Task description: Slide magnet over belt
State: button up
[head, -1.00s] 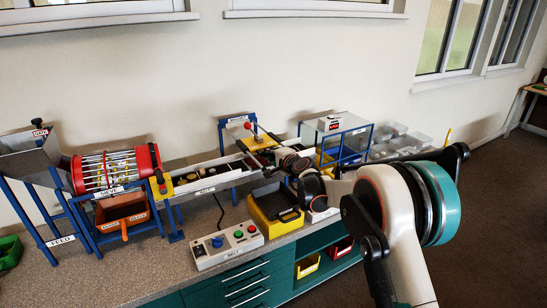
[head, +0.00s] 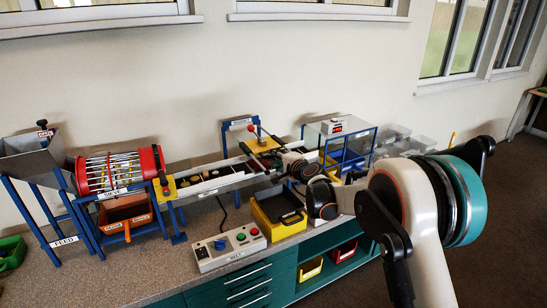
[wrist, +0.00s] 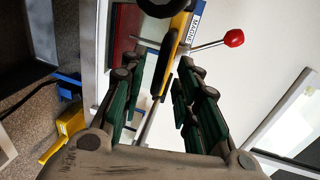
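The magnet unit stands behind the belt, with a blue frame and a label (head: 241,122). Its lever has a red knob (head: 252,128), which also shows in the wrist view (wrist: 233,38) on a thin metal rod. The wrist view shows the magnet's yellow and blue bar (wrist: 177,38) and a dark red block (wrist: 124,30). The belt (head: 225,181) is a long channel with dark and pale pieces at its left part. My gripper (wrist: 162,88) is open, its green-padded fingers on either side of the bar's black-and-yellow end. Contact cannot be told.
A control box (head: 230,248) with buttons stands at the front. A yellow bin (head: 275,220) sits below the belt. The red sieve drum (head: 115,170) and feed hopper (head: 28,155) are at left. A clear-walled blue-framed box (head: 345,143) stands right of my gripper.

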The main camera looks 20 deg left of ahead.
jog(key=v, duration=0.9)
jog(key=shift+s+f, duration=0.1)
